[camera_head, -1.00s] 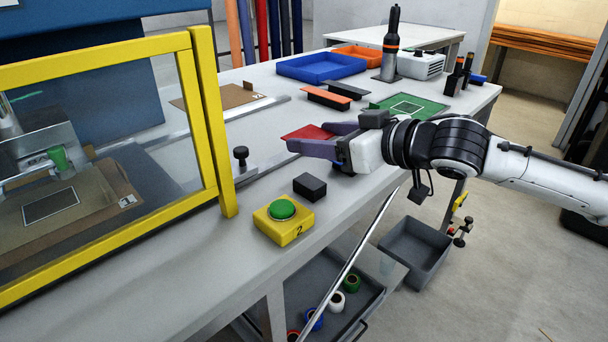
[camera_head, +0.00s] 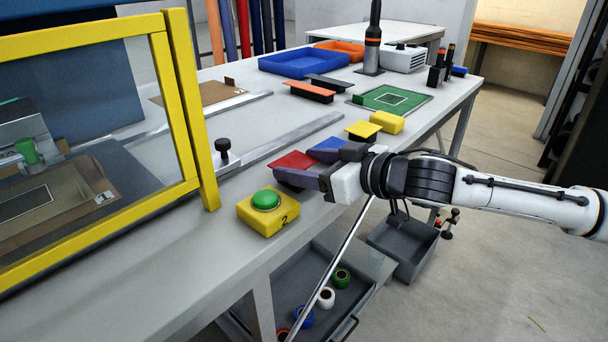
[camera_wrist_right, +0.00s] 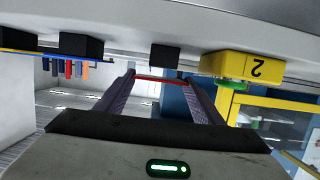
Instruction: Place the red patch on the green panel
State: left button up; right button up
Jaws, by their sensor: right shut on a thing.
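The red patch (camera_head: 293,160) is a flat red plate at my right gripper (camera_head: 298,178) in the head view. The gripper is shut on it. In the right wrist view the red patch (camera_wrist_right: 160,79) shows edge-on as a thin red strip between the fingertips (camera_wrist_right: 160,82). The green panel (camera_head: 370,104), with a white-outlined square at its middle, lies flat on the bench farther back and to the right of the gripper. The patch is well apart from the panel. My left gripper is not in view.
Blue (camera_head: 328,146) and yellow (camera_head: 363,130) plates stand between gripper and panel, beside a yellow block (camera_head: 388,122). A yellow box with green button (camera_head: 266,200) is front left of the gripper. A yellow frame (camera_head: 195,110) stands left. Black-and-orange pieces (camera_head: 312,92) lie behind.

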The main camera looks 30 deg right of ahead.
jog(key=shift+f, duration=0.6)
jog(key=shift+f, duration=0.1)
jog(key=shift+f, duration=0.15)
jog(key=o, duration=1)
